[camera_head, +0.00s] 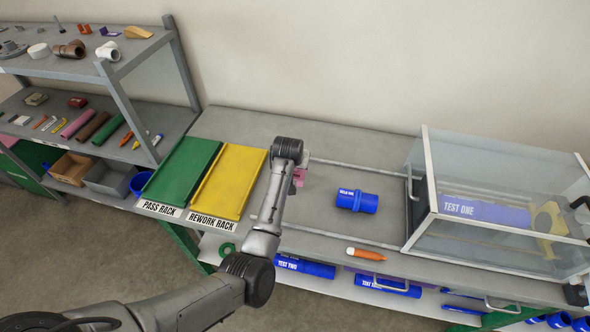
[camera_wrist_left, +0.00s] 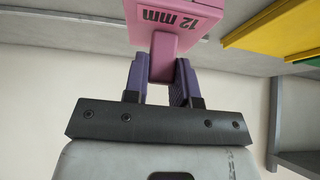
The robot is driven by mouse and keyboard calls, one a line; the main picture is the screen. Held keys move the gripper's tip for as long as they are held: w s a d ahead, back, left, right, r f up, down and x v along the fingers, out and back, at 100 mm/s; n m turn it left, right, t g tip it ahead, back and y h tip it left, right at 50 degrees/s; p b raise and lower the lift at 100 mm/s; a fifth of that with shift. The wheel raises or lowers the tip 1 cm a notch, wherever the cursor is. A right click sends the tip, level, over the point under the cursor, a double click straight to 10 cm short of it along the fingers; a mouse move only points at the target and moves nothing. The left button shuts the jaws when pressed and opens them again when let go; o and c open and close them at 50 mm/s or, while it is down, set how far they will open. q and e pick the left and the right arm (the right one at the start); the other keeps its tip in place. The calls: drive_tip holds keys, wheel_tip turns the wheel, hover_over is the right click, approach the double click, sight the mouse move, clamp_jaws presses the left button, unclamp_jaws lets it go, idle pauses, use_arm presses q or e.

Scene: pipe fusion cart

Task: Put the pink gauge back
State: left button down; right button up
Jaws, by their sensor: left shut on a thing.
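The pink gauge (camera_wrist_left: 180,22) is marked "12 mm". My left gripper (camera_wrist_left: 162,75) is shut on its narrow stem, and the wide block sits beyond the fingertips. In the head view a small part of the pink gauge (camera_head: 299,177) shows beside my left wrist, above the cart top just right of the yellow rework rack. My left arm hides most of the gripper there. My right gripper is not in view.
A blue pipe piece (camera_head: 357,201) and an orange marker (camera_head: 366,253) lie on the cart top (camera_head: 330,150). The green pass rack (camera_head: 182,170) and yellow rework rack (camera_head: 229,181) are at left. A clear-walled case (camera_head: 495,215) holding a blue "TEST ONE" pipe stands at right.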

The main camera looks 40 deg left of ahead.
use_arm(q)
drive_tip(key=shift+f, duration=2.1)
drive_tip(key=shift+a, duration=0.1)
drive_tip(key=c, duration=0.9)
unclamp_jaws()
drive_tip(key=shift+f, duration=0.1)
drive_tip(key=shift+c, duration=0.2)
drive_tip(key=shift+s+r, duration=0.1)
drive_tip(key=shift+r, duration=0.15)
drive_tip(key=p+v, duration=0.1)
drive_tip(key=v, duration=1)
drive_tip(key=shift+r, duration=0.3)
